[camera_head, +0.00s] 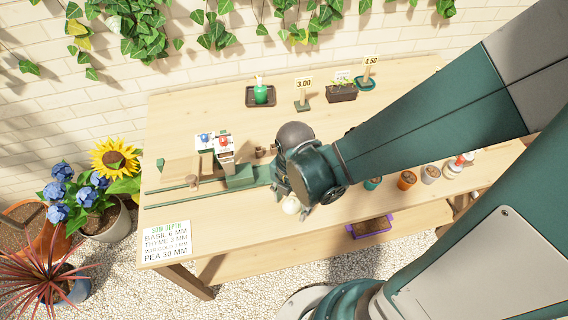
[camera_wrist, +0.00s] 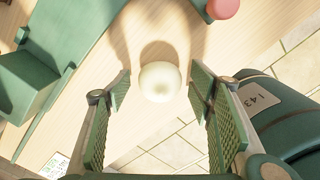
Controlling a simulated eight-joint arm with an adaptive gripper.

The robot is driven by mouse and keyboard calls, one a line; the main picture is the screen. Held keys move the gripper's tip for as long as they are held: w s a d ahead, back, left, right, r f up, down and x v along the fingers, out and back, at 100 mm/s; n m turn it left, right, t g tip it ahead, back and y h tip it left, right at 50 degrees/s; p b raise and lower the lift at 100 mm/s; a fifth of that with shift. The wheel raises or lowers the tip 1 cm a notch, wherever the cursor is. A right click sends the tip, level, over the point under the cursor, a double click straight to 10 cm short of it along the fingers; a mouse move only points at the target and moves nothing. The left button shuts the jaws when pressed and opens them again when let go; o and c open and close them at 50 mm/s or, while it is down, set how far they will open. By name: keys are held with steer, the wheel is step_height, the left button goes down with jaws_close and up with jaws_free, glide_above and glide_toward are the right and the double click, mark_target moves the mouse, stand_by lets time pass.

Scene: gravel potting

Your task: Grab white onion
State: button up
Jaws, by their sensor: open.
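The white onion (camera_wrist: 160,82) is a pale round bulb on the wooden table near its front edge. In the wrist view it lies between and just beyond the fingertips of my gripper (camera_wrist: 160,85). The two green ridged fingers are spread, with a gap on each side of the onion. In the head view the onion (camera_head: 291,205) shows small beneath my gripper (camera_head: 300,207), partly hidden by my wrist. The fingers are mostly hidden there.
A green rail fixture (camera_head: 240,178) lies left of my gripper. Several small pots, such as an orange one (camera_head: 406,180), stand to the right. A sowing-depth sign (camera_head: 166,243) lies at the front left corner. A purple tray (camera_head: 370,228) sits below the tabletop.

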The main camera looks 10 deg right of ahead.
mark_target(292, 199)
steer(key=shift+c, duration=0.3)
steer(key=c, duration=1)
steer(key=shift+o, duration=0.2)
steer(key=shift+r, duration=0.15)
steer(key=shift+r+p, duration=1.65)
steer(key=shift+r, duration=3.2)
